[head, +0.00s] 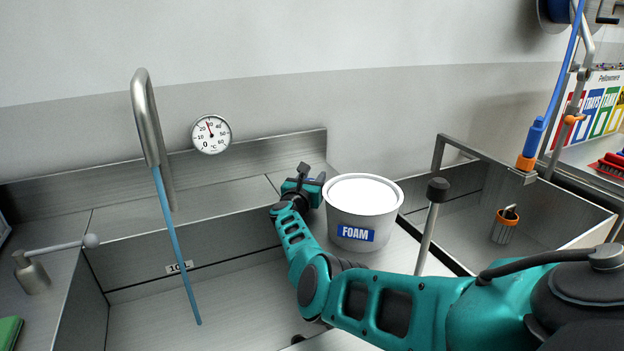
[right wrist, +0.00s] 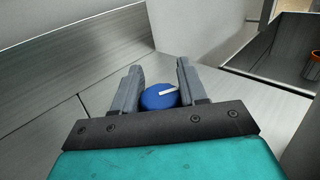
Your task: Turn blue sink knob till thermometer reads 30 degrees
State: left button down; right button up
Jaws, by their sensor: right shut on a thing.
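The blue sink knob (right wrist: 158,98), with a white pointer line on top, sits between the fingers of my right gripper (right wrist: 160,78) in the right wrist view. The right gripper is shut on it. In the head view my right gripper (head: 308,172) is at the sink's back ledge, left of the foam tub, and hides the knob. The round white thermometer (head: 211,134) is on the wall above the sink. Its needle points nearly straight up, tilted slightly left, close to 30; the exact reading is too small to tell. My left gripper is not in view.
A steel faucet (head: 147,118) pours a thin blue water stream (head: 176,245) into the sink (head: 150,310). A white foam tub (head: 363,203) stands close to the right of my gripper. A black-knobbed lever (head: 431,215) rises right of it. A ball-ended lever (head: 58,246) is at left.

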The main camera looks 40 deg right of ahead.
jog(key=shift+n+t+y, duration=0.5)
jog(key=shift+n+t, duration=0.1)
jog(key=shift+t, duration=0.2)
jog(key=shift+c, duration=0.4)
jog(key=shift+w+a+n+t+y, duration=0.15)
jog(key=shift+n+t+y, duration=0.55)
jog(key=shift+t, duration=0.1)
jog(key=o, duration=1)
jog(key=shift+r, duration=0.1)
